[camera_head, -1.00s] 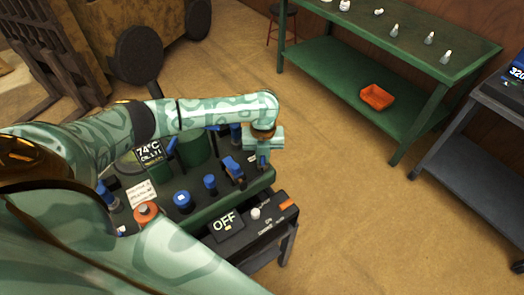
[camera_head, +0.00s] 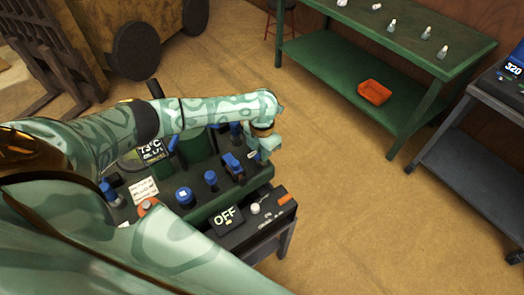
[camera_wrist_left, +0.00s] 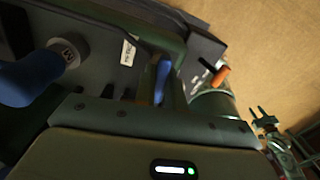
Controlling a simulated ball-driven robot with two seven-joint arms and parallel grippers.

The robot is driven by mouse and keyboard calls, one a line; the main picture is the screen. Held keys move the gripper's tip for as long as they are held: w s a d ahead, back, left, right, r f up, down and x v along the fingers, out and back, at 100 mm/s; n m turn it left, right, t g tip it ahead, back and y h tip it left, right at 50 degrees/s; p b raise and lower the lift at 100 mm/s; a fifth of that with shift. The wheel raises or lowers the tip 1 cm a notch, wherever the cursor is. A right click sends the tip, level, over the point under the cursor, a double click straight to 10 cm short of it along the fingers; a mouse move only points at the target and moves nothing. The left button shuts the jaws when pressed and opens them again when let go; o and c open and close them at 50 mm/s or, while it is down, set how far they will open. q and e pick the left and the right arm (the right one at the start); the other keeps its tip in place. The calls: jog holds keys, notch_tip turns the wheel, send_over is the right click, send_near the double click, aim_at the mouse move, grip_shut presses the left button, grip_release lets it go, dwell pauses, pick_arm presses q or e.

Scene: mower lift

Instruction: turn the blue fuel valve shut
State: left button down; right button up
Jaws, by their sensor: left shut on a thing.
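The blue fuel valve (camera_head: 232,163) is a small blue lever on the dark green machine panel (camera_head: 225,199), near its right end. My left gripper (camera_head: 260,155) is at the panel's right edge, tilted and shut, with its fingertips close beside the valve. In the left wrist view a blue piece (camera_wrist_left: 162,80), likely the valve lever, shows at the jaws. The fingers hide much of it, so its exact angle cannot be told.
Blue caps (camera_head: 183,195) stand left of the valve. A black box reading OFF (camera_head: 226,216) with a white knob and an orange tab sits in front. A green workbench (camera_head: 405,112) and a grey cart (camera_head: 465,160) stand at right, with clear floor between.

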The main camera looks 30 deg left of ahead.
pick_arm(q)
jog(key=shift+m, duration=0.6)
jog(key=c, duration=1.5)
grip_release()
jog(key=shift+o, duration=0.2)
notch_tip(320, 180, up, 16)
jog(key=p, duration=0.4)
jog(key=shift+r, duration=0.2)
